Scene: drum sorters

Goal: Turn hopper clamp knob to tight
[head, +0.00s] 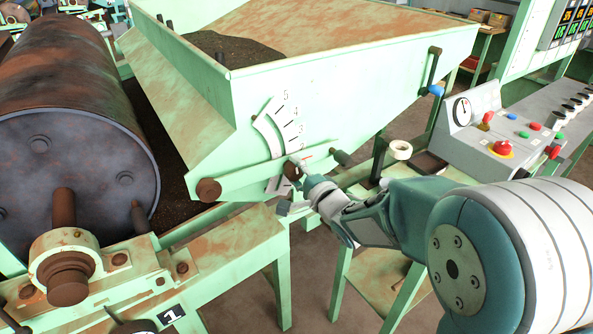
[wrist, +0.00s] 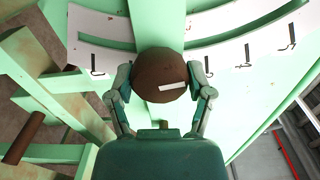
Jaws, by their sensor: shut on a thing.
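The hopper clamp knob (wrist: 158,76) is round, rusty brown, with a white mark on its face pointing right in the wrist view. In the head view the knob (head: 292,170) is partly hidden by my gripper (head: 298,172). In the wrist view my gripper (wrist: 160,80) has one finger on each side of the knob and is shut on it. The hopper (head: 350,105) is pale green, rusty inside, with dark material in it. Its numbered scale (head: 278,128) is just above the knob.
A large rusty drum (head: 75,110) fills the left. A green frame (head: 220,255) with rust stands below the hopper. At right, a control panel (head: 500,145) carries a red button and a gauge. A roll of tape (head: 400,149) lies near it.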

